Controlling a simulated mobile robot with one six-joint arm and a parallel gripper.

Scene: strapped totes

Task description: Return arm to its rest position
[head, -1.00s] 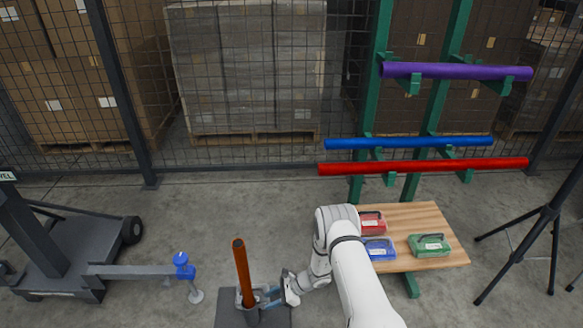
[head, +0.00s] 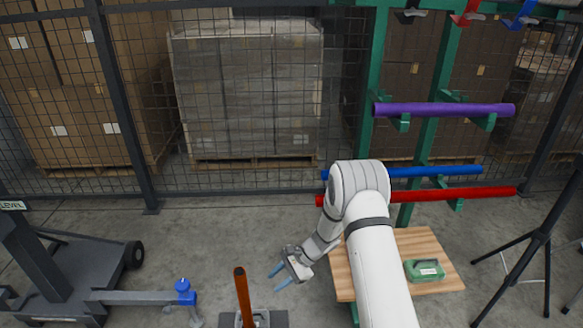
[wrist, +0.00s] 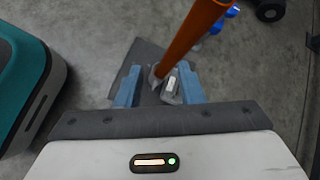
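My gripper (head: 280,276) is open and empty in the head view, with its two blue fingers spread apart. It is above and to the right of an upright orange-brown pole (head: 243,298), and apart from it. The pole stands in a holder on a dark base plate (head: 273,318) at the bottom of the view. In the wrist view the pole (wrist: 188,42) rises from the dark plate (wrist: 143,57) beyond the spread fingertips (wrist: 158,87). My white arm is bent, its elbow raised in front of the wooden shelf.
A wooden shelf (head: 425,246) holds a green case (head: 424,270). Purple (head: 445,110), blue (head: 430,171) and red (head: 450,194) tubes lie on a green rack behind. A tripod (head: 540,240) stands right, a dark wheeled cart (head: 70,275) left. Mesh fence spans the back.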

